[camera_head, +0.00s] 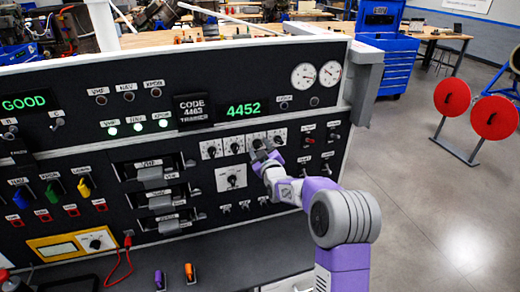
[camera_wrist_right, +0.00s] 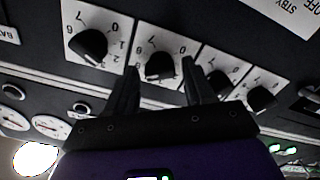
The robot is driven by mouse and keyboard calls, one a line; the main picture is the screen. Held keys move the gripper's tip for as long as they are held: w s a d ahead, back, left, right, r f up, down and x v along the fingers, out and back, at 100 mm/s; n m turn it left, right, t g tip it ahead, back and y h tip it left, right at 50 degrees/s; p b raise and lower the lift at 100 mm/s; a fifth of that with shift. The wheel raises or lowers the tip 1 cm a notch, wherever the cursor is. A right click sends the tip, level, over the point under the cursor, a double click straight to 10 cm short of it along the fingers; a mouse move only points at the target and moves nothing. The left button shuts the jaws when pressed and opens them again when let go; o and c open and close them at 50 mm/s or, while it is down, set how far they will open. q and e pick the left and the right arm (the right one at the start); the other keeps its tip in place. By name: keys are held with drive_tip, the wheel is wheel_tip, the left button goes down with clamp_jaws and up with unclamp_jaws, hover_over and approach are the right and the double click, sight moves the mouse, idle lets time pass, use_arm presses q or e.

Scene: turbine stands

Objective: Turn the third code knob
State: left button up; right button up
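Four code knobs sit in a row on white plates on the black panel, below the green display (camera_head: 243,109) that reads 4452. The third code knob (camera_head: 256,142) from the left is partly hidden by my right gripper (camera_head: 264,153). In the right wrist view, which is turned over, this third knob (camera_wrist_right: 160,66) shows between the tips of my right gripper (camera_wrist_right: 160,78). The fingers are apart, one on each side of the knob; contact cannot be told. The fourth knob (camera_wrist_right: 88,45) is left of them there. My left gripper is not in view.
A larger single knob (camera_head: 232,178) sits below the row. A code plate (camera_head: 193,110) is left of the display, and two round gauges (camera_head: 316,75) are at upper right. Switches (camera_head: 308,141) lie right of the gripper. The dark shelf (camera_head: 225,255) in front is mostly clear.

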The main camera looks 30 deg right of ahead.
drive_tip(key=c, duration=0.8)
drive_tip(key=shift+f+m+b, duration=0.15)
drive_tip(key=shift+m+b, duration=0.25)
drive_tip(key=shift+b, duration=0.45)
drive_tip(key=m+b, duration=0.4)
drive_tip(key=b, duration=0.1)
drive_tip(key=shift+b, duration=0.4)
drive_tip(key=shift+m+b, duration=1.35)
drive_tip(key=shift+m, duration=0.05)
drive_tip(key=o, duration=1)
drive_tip(key=shift+o, duration=0.2)
drive_tip(key=shift+s, duration=0.1)
